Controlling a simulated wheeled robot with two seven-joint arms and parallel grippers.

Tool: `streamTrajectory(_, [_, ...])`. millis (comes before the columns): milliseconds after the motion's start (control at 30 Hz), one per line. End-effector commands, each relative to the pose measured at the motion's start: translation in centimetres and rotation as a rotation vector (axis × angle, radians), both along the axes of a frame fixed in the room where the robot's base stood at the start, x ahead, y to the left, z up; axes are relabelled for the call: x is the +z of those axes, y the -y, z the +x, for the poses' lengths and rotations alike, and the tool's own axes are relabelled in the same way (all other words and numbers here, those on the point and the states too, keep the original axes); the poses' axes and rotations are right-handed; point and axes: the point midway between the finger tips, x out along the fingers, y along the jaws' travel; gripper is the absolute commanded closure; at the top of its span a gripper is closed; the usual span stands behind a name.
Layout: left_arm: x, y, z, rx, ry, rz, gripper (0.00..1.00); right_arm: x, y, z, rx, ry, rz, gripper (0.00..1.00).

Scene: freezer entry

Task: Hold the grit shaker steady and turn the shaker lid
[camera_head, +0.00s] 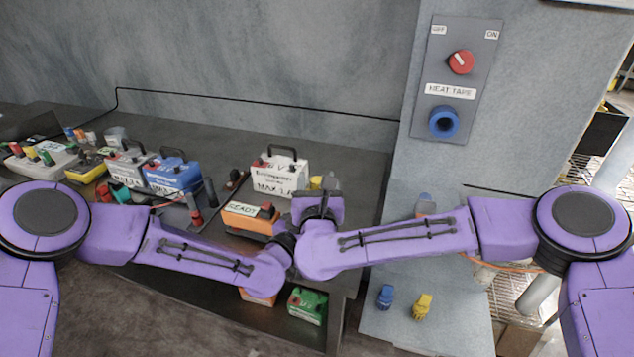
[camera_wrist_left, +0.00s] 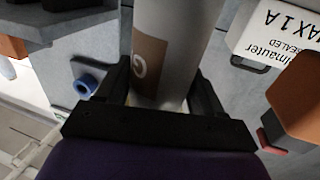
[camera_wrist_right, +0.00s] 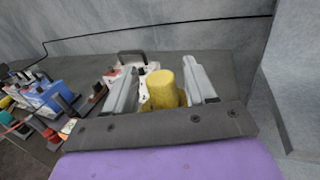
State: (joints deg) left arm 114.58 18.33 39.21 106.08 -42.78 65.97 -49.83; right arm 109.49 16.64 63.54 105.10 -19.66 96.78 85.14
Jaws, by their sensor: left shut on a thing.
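The grit shaker (camera_wrist_left: 176,35) is a pale cylinder with a brown label marked "G" in the left wrist view. My left gripper (camera_wrist_left: 160,85) is shut on it, with one dark finger on each side. The yellow shaker lid (camera_wrist_right: 164,89) stands between the fingers of my right gripper (camera_wrist_right: 162,80) in the right wrist view. That gripper is open, with a narrow gap between the left finger and the lid. In the head view the lid (camera_head: 316,183) shows just beyond the right gripper (camera_head: 326,186). The shaker body and left fingers are hidden there.
A grey panel with a red knob (camera_head: 461,62) rises on the right. A green item (camera_head: 307,305) lies below the arms.

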Motion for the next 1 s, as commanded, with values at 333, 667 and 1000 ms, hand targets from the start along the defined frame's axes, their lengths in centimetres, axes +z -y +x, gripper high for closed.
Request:
streamTrajectory(333, [0.0,0.0,0.0,0.000,-0.001,0.000,0.86,0.0,0.0,-3.9,0.005,0.000,-0.002,0.45])
streamTrajectory(667, [0.0,0.0,0.0,0.001,-0.001,0.000,0.86,0.0,0.2,-11.1,0.003,0.001,0.000,0.45])
streamTrajectory(1000, [0.0,-0.1,0.0,0.001,-0.001,-0.001,0.86,0.0,0.2,-12.0,0.000,0.000,0.000,0.45])
